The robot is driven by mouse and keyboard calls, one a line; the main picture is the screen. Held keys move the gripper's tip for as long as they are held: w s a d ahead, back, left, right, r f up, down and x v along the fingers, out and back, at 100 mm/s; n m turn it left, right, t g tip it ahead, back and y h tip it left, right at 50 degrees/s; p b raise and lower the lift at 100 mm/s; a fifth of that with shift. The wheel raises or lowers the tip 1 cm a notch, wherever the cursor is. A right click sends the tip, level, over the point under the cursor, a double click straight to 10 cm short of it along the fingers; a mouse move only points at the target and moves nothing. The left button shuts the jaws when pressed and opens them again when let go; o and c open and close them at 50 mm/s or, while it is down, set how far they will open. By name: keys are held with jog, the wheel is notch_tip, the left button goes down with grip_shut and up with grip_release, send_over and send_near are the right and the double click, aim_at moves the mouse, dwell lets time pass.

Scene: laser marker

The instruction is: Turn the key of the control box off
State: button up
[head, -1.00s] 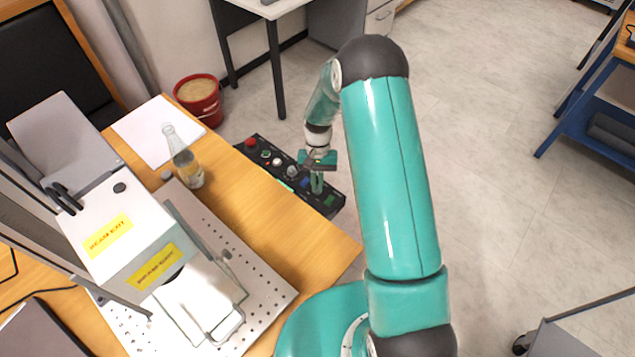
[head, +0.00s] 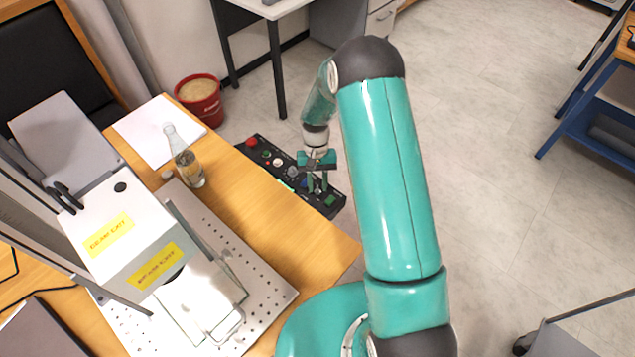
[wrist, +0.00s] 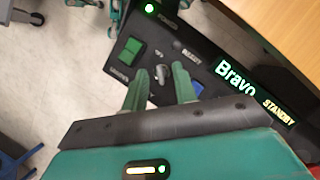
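The control box (head: 262,158) is a long black panel with coloured buttons beside the wooden table. In the wrist view its black face (wrist: 205,80) shows a lit display reading "Bravo STANDBY", a green button and a partly hidden blue button. A small grey metal piece, which looks like the key (wrist: 161,74), stands on the panel between these buttons. My gripper (head: 317,190) is over the right end of the box. In the wrist view my gripper (wrist: 159,84) is open, with its two green fingers apart and the key showing between and beyond their tips. No contact with the key is visible.
A glass bottle (head: 188,168) and white paper (head: 150,130) are on the wooden table (head: 235,185) left of the box. A laser machine (head: 120,235) stands at the left. A red bucket (head: 200,105) is on the floor behind.

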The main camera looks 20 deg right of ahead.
jog(key=a+v, duration=0.1)
jog(key=v, duration=1.2)
jog(key=shift+w+d+r, duration=0.15)
jog(key=shift+d+r, duration=0.25)
jog(key=shift+d, duration=0.1)
jog(key=s+r+t, duration=0.2)
jog(key=s+r, duration=0.3)
jog(key=r, duration=0.5)
jog(key=s+r+t, duration=0.2)
jog(key=s+r, duration=0.2)
jog(key=r, duration=0.5)
jog(key=s+r+n+t, duration=0.1)
jog(key=s+r+t, duration=0.2)
jog(key=s, duration=0.6)
jog(key=s+r+n+t, duration=0.1)
jog(key=s+r+t, duration=0.2)
jog(key=s, duration=0.7)
jog(key=shift+a+r+h, duration=0.35)
jog(key=shift+r+h, duration=0.05)
jog(key=shift+r, duration=0.35)
